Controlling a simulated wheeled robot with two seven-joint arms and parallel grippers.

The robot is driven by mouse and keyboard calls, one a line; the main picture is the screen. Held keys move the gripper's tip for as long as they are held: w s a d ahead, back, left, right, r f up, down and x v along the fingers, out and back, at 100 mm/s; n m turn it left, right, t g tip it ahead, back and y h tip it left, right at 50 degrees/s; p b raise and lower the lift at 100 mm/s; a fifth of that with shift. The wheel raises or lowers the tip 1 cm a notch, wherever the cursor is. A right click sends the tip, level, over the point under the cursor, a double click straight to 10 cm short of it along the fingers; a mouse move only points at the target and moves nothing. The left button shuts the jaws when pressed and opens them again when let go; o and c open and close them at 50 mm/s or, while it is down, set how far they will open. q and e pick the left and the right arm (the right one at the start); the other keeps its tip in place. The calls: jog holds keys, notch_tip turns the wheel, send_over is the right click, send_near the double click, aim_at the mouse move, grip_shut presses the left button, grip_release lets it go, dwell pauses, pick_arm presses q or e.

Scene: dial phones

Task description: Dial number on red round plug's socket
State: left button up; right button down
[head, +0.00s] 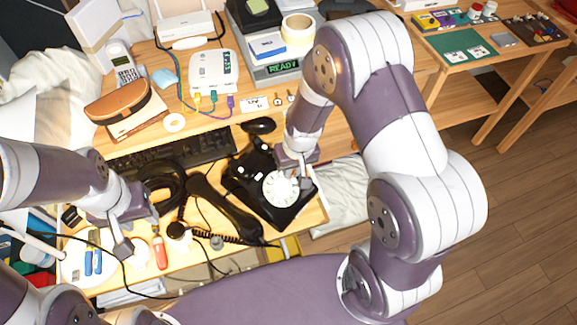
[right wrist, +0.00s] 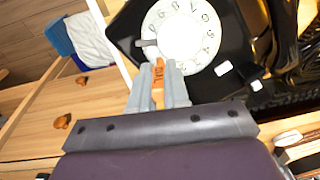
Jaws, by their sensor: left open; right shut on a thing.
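A black rotary phone (head: 246,172) with a white dial (head: 281,188) stands at the desk's front right. Its black handset (head: 226,208) lies off to the left with a coiled cord. My right gripper (head: 300,180) is at the dial's right edge. In the right wrist view, the gripper (right wrist: 158,82) is shut on a small orange piece (right wrist: 158,72) with dark markings, close to the numbered dial (right wrist: 186,36); contact is unclear. My left gripper (head: 138,232) is open and empty over the desk's front left. A white router (head: 213,72) has yellow, teal and purple cables; I cannot make out a red round plug.
A black keyboard (head: 170,152) lies behind the handset, with a mouse (head: 259,125) near the phone. A white label (head: 253,103) lies by the router. Pliers (head: 94,254) and a red-handled screwdriver (head: 160,252) lie at the front left. A brown pouch (head: 125,106) sits further back.

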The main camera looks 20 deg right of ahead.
dwell(0.3)
jog(key=shift+s+d+f+b, duration=0.25)
jog(key=shift+s+d+b, duration=0.1)
jog(key=shift+s+b, duration=0.15)
jog(key=shift+s+f, duration=0.15)
jog(key=shift+s+d+r+p, duration=0.2)
jog(key=shift+r+p, duration=0.1)
jog(key=shift+r, duration=0.2)
jog(key=shift+s+d+r+p, duration=0.15)
jog(key=shift+r+p, duration=0.1)
jog(key=shift+r, duration=0.2)
jog(key=shift+a, duration=0.1)
